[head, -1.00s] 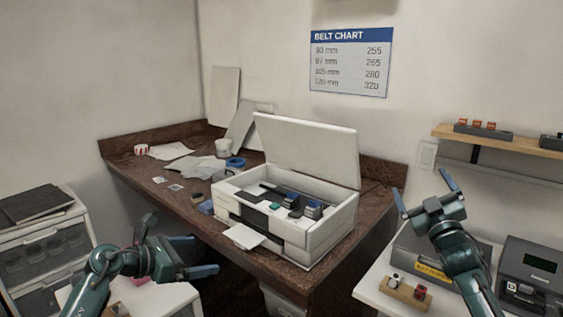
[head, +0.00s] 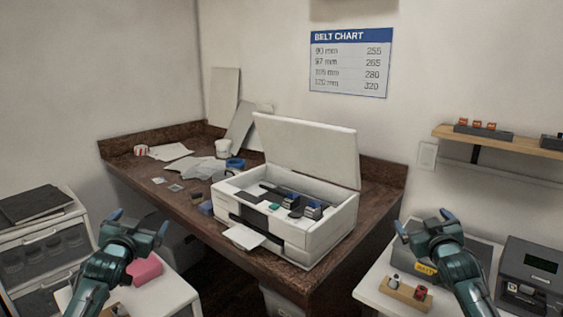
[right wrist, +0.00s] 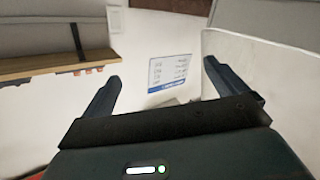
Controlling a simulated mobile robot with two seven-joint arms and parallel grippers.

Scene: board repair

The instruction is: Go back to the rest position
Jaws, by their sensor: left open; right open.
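My left gripper (head: 139,224) is at the lower left in the head view. It is open and empty, with its fingers pointing up and away, above a white surface with a pink block. My right gripper (head: 424,222) is at the lower right in the head view, also open and empty, in front of the grey box. The right wrist view shows the right gripper's two dark fingers (right wrist: 160,92) spread wide with nothing between them. Both grippers are clear of the workbench.
An open white printer (head: 290,215) stands on the brown workbench (head: 180,203). A pink block (head: 146,269) lies beside the left arm. A wooden holder (head: 405,293) and a grey device (head: 532,275) are at the right. A shelf (head: 500,138) and belt chart (head: 350,62) are on the wall.

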